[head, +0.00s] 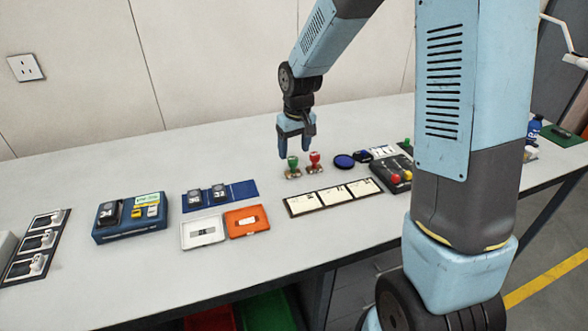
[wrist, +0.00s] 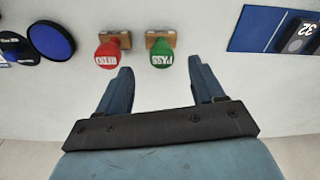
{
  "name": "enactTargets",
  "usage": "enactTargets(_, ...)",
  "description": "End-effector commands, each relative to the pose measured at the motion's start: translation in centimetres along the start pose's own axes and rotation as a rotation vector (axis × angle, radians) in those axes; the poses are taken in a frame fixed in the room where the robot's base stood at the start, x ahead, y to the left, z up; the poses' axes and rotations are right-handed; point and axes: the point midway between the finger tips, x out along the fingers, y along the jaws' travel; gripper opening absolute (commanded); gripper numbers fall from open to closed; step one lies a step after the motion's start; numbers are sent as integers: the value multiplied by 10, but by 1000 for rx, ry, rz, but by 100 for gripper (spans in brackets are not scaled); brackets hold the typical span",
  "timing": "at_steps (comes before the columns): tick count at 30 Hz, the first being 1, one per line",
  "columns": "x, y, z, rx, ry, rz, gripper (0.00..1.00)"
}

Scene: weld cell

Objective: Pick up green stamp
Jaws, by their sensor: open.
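The green stamp (head: 292,164) stands upright on the grey table, just left of the red stamp (head: 314,160) in the head view. In the wrist view the green stamp (wrist: 160,59) reads "PASS" on its knob, with a brown base behind it. The red stamp (wrist: 107,56) stands to its left there. My gripper (head: 297,152) is open and points down over the stamps. In the wrist view my gripper (wrist: 160,76) has its left finger near the red knob and its right finger right of the green knob. Nothing is held.
A blue ink pad (head: 344,161) lies right of the stamps, and a blue tray (head: 240,190) lies left. A panel of white cards (head: 332,196) lies in front. Orange (head: 246,221) and white (head: 203,231) trays sit front left. Bare table lies behind the stamps.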

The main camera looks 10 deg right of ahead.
Motion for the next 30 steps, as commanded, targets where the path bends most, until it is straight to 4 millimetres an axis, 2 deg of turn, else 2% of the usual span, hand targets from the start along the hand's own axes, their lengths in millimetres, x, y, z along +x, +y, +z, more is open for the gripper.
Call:
enactTargets(3,14,-1,0,0,-2,-1,67)
enactTargets(11,30,-2,1,0,-3,-1,67)
enactTargets(19,64,-3,2,1,-3,-1,67)
enactTargets(24,72,-4,2,-1,-1,0,67)
enactTargets(30,72,-3,2,-1,0,0,67)
